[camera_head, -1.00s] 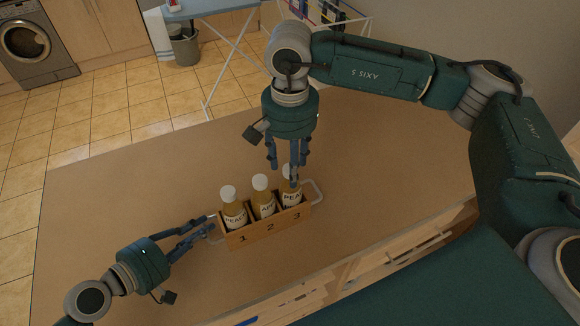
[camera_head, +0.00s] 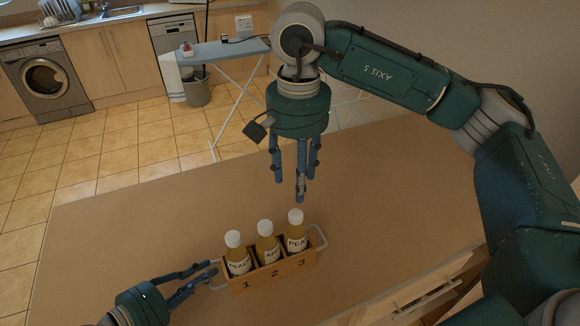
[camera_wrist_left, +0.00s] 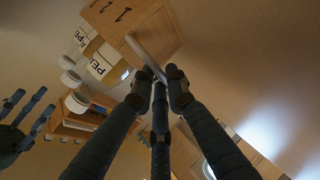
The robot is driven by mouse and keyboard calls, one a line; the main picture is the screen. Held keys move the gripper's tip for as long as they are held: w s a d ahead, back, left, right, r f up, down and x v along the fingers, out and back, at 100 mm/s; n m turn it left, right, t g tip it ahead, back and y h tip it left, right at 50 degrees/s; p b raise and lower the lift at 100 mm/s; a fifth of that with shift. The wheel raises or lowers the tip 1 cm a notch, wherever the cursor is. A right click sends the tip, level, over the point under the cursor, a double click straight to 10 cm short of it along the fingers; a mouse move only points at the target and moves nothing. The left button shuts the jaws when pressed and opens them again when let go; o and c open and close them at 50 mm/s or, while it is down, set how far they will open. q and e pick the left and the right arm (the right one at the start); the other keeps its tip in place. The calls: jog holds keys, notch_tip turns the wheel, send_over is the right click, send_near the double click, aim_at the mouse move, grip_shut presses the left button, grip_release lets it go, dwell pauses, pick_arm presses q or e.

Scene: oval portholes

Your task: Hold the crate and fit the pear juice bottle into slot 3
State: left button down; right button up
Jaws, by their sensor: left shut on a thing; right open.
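The wooden crate (camera_head: 275,278) stands on the table with slots numbered 1, 2 and 3. The pear juice bottle (camera_head: 296,238) stands upright in slot 3, its white cap and label showing and its lower part hidden by the crate front. My left gripper (camera_head: 213,274) is shut on the crate's left handle; the left wrist view shows the fingers at this handle (camera_wrist_left: 146,58). My right gripper (camera_head: 296,188) is open and empty, pointing down above the pear bottle and apart from it.
A peach bottle (camera_head: 237,258) stands in slot 1 and another juice bottle (camera_head: 267,248) in slot 2. The table (camera_head: 130,225) is clear around the crate. An ironing board (camera_head: 222,52) and a bin (camera_head: 196,88) stand beyond the table.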

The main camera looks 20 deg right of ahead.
pick_arm(q)
jog(key=c, duration=1.6)
grip_release()
jog(key=shift+s+f, duration=0.1)
jog(key=shift+f, duration=0.05)
jog(key=shift+c, duration=0.2)
